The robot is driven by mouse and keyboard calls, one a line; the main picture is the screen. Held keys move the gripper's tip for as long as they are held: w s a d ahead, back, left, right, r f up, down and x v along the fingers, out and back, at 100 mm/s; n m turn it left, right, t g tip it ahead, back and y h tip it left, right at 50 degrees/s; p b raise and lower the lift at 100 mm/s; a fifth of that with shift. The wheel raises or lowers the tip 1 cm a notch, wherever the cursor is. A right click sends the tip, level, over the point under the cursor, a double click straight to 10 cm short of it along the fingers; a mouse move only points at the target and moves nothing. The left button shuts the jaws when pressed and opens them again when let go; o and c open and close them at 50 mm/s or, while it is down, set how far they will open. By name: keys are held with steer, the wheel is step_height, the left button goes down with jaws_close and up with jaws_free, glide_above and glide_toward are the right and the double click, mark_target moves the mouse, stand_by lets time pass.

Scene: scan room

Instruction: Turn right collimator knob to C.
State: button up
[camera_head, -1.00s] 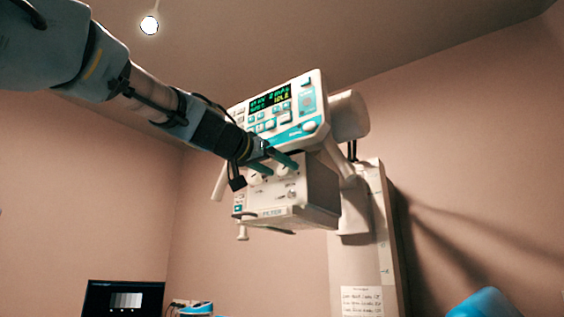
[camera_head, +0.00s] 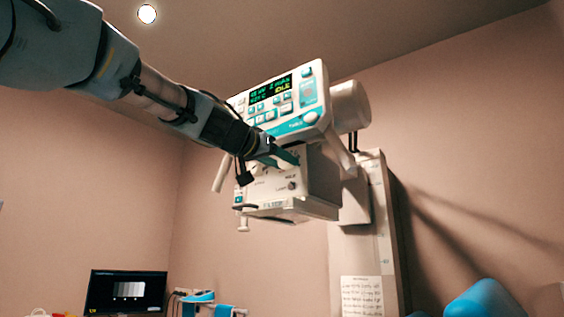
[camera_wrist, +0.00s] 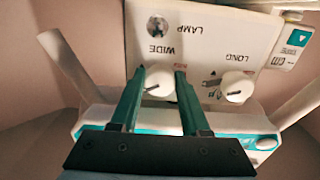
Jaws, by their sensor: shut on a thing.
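The collimator box (camera_head: 268,190) hangs under the control panel in the head view. In the wrist view, upside down, its face (camera_wrist: 205,45) carries two white knobs. The right collimator knob (camera_wrist: 158,84), marked WIDE, sits between my gripper's fingers (camera_wrist: 158,74), which touch it on both sides. A dark line on the knob points to the lower left in this view. The fingers hide most of the marks around it, so I cannot read its setting. The other knob (camera_wrist: 236,87), marked LONG, stands free beside the fingers. In the head view my gripper (camera_head: 286,157) covers the right knob.
The control panel (camera_head: 284,100) with a lit display is just above the knobs, close to my gripper. A lamp button (camera_wrist: 157,27) lies beyond the held knob in the wrist view. A monitor (camera_head: 125,291) stands low at the left.

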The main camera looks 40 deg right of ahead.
jaws_close()
steer(key=shift+n, duration=0.3)
steer(key=shift+n+b, duration=0.5)
steer(key=shift+n, duration=0.4)
steer(key=shift+n+b, duration=0.35)
steer(key=shift+n, duration=1.35)
steer(key=o, duration=0.9)
jaws_free()
